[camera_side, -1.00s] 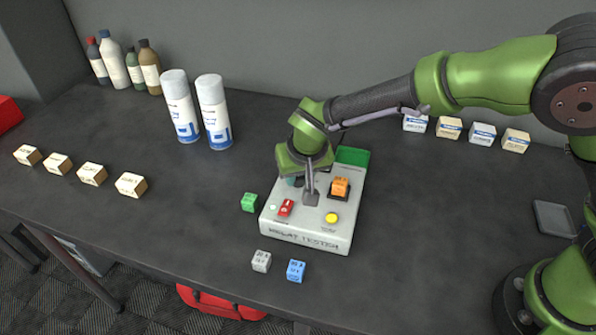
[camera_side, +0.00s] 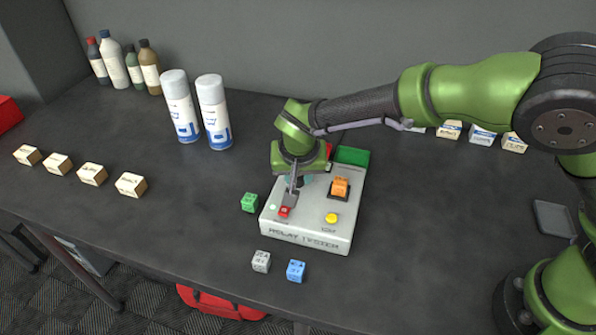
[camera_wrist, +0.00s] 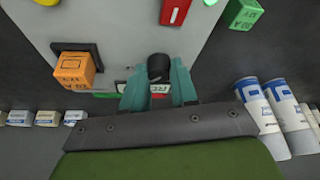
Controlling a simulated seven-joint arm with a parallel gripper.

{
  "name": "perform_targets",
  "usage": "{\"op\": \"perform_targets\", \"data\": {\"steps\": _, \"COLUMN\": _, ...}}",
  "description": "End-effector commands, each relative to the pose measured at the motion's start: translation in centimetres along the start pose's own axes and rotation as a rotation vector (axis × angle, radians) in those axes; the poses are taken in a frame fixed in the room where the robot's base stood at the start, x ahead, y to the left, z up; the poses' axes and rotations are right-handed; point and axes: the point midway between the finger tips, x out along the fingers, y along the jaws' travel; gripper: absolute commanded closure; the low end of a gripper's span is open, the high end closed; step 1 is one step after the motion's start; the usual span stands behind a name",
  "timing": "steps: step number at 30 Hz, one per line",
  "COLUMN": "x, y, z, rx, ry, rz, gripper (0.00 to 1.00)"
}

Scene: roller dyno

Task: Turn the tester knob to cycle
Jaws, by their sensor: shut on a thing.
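The relay tester (camera_side: 305,238) is a pale box on the dark table. In the wrist view, a black round knob (camera_wrist: 159,67) stands between the teal fingers of my gripper (camera_wrist: 160,84), which is shut on it. The knob's setting cannot be read. The tester's top also has a red switch (camera_wrist: 175,11), a yellow button (camera_side: 331,218) and an orange block (camera_side: 340,187) in a dark socket. A green panel (camera_side: 352,156) is at its back.
Green (camera_side: 250,203), grey (camera_side: 261,261) and blue (camera_side: 296,270) blocks lie close around the tester. Two spray cans (camera_side: 214,112) stand behind it to the left. Small boxes (camera_side: 483,134) line the back right.

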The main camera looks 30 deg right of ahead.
Motion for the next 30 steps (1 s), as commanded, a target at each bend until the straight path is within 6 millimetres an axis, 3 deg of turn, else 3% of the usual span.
{"op": "perform_targets", "data": {"steps": 1, "x": 0.0, "y": 0.1, "z": 0.1, "rx": 0.004, "ry": -0.003, "rz": 0.002, "gripper": 0.69}}
{"op": "perform_targets", "data": {"steps": 6, "x": 0.0, "y": 0.0, "z": 0.1, "rx": 0.002, "ry": -0.002, "rz": 0.001, "gripper": 0.46}}
{"op": "perform_targets", "data": {"steps": 17, "x": -0.7, "y": -0.1, "z": 0.0, "rx": 0.000, "ry": -0.001, "rz": -0.002, "gripper": 0.46}}
{"op": "perform_targets", "data": {"steps": 23, "x": -4.2, "y": -0.2, "z": 0.1, "rx": -0.001, "ry": 0.000, "rz": -0.007, "gripper": 0.46}}
{"op": "perform_targets", "data": {"steps": 30, "x": -10.2, "y": -0.1, "z": 0.0, "rx": 0.002, "ry": -0.002, "rz": -0.007, "gripper": 0.46}}
